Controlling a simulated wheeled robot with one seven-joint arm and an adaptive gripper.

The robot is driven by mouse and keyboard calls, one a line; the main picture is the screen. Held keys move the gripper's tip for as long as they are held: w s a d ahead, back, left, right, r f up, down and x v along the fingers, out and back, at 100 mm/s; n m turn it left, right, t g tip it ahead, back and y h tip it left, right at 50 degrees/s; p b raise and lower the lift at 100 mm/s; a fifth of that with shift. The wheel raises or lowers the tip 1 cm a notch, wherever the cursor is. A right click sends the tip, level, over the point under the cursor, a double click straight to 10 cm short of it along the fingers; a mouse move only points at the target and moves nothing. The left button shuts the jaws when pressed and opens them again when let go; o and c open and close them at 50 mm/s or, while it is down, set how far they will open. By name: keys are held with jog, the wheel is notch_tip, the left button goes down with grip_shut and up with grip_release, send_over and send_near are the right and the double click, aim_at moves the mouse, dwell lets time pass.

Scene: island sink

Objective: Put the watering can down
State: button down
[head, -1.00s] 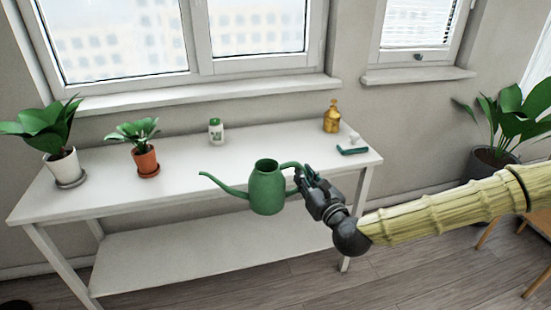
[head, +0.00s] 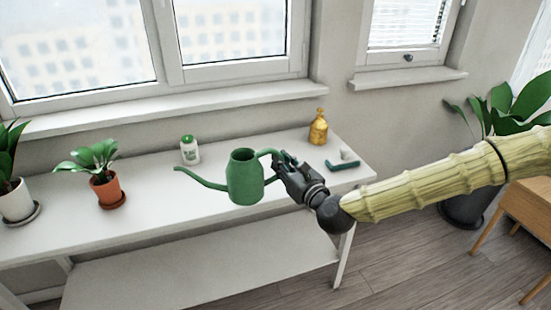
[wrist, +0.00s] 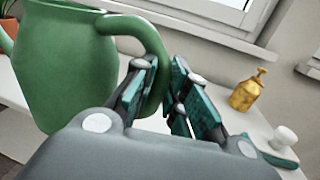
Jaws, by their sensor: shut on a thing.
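The green watering can (head: 244,178) hangs upright from my gripper (head: 281,163), its spout pointing left in the head view. My gripper is shut on the can's handle. In the wrist view the can's body (wrist: 65,65) fills the left side, and its handle runs down between the fingers of my gripper (wrist: 165,95). In the head view the can appears in front of the white table (head: 150,215), near its front edge. I cannot tell whether its base is over the tabletop, and I see no clear contact.
A white-potted plant (head: 17,203) is at the left. The tabletop's middle is mostly clear.

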jog(key=shift+w+d+f+p, duration=0.3)
jog(key=shift+w+f, duration=0.5)
jog(key=shift+w, duration=1.45)
jog(key=shift+w+d+f+p, duration=0.1)
jog(key=shift+w+d+f, duration=0.55)
jog(key=shift+w, duration=1.55)
jog(key=shift+w+d+f+p, duration=0.2)
jog(key=shift+w+f, duration=0.75)
jog(key=shift+w, duration=1.3)
jog(key=shift+f, duration=0.15)
jog(key=c, duration=1.4)
grip_release()
jog(key=shift+c, duration=0.2)
jog(key=shift+d, duration=0.1)
jog(key=v, duration=1.2)
jog(key=shift+b, duration=0.45)
